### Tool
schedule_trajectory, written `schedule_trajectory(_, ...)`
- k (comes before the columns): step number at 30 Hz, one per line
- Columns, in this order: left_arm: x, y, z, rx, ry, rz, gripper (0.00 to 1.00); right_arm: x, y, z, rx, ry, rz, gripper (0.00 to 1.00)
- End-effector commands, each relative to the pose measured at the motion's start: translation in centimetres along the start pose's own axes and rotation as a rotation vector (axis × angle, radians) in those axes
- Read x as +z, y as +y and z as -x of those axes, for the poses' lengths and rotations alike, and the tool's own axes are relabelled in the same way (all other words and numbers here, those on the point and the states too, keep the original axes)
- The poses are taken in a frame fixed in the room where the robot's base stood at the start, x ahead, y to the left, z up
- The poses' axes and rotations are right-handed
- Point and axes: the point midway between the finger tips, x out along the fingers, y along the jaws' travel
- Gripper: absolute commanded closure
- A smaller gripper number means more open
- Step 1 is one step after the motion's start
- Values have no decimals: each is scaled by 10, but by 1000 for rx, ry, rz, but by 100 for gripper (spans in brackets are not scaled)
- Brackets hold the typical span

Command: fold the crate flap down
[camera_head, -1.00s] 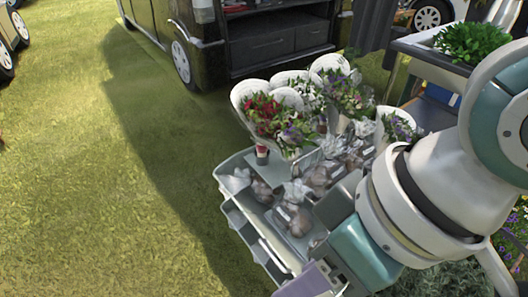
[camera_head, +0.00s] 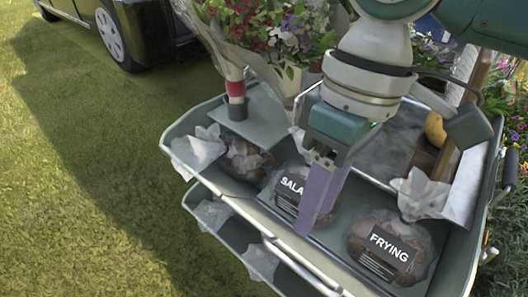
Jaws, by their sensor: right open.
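My right gripper (camera_head: 312,222), with purple fingers, comes down from the top right over the cart's top tray (camera_head: 172,138). Its jaws are open with nothing held, and its tips are in front of a bag labelled SALA... (camera_head: 288,192). Behind it is a grey crate-like compartment (camera_head: 385,157) with a potato at its right. A pale panel (camera_head: 465,188) stands tilted at the compartment's right side; I cannot tell for sure whether this is the crate flap. My arm hides part of the compartment. My left gripper is not in view.
Wrapped bouquets (camera_head: 265,35) stand at the tray's back left. A bag labelled FRYING (camera_head: 388,245) lies at the front right, and a darker bag (camera_head: 247,158) at the left. A lower shelf (camera_head: 240,235) juts out below. Open grass (camera_head: 90,190) lies to the left.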

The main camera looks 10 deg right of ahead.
Motion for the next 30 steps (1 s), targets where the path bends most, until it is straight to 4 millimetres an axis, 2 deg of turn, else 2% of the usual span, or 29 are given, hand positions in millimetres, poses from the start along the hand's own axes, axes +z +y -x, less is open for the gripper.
schedule_trajectory(12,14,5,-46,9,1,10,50,1,1,-75,0,-2,1,55)
schedule_trajectory(15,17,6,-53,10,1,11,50,0,1,-87,0,-1,1,55)
schedule_trajectory(20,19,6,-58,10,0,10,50,0,0,-97,1,-1,1,55)
schedule_trajectory(28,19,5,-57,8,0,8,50,0,0,-97,1,0,1,55)
schedule_trajectory(30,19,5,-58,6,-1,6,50,0,0,-97,1,0,1,62)
